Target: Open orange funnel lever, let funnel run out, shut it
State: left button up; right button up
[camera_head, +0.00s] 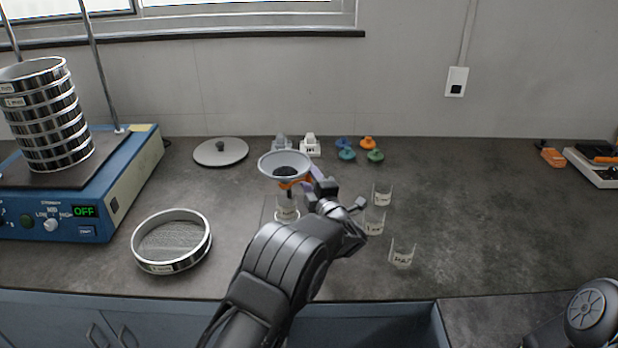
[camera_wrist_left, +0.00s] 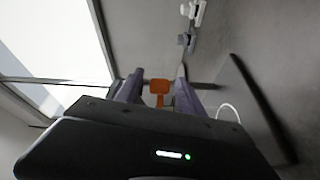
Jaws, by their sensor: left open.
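The funnel (camera_head: 285,160) is a light grey cone with dark material in it, held above the counter. Its orange lever (camera_head: 292,184) is partly hidden behind my left gripper (camera_head: 316,186). In the left wrist view the lever's orange tab (camera_wrist_left: 160,86) shows between the two spread fingers of the gripper (camera_wrist_left: 157,88), with a gap on each side. A clear labelled beaker (camera_head: 286,212) stands below the funnel. Whether the lever is open or shut I cannot tell. My right gripper is out of view; only part of that arm shows at the bottom right.
Several labelled beakers (camera_head: 402,256) stand right of my left arm. A loose sieve (camera_head: 172,243) lies at left, before the blue shaker (camera_head: 95,205) with its sieve stack (camera_head: 45,115); its display reads OFF. A round lid (camera_head: 220,152) lies behind. The counter's right middle is clear.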

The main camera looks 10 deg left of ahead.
pick_arm(q)
jog(key=shift+c, duration=0.2)
grip_shut()
dwell(1.1)
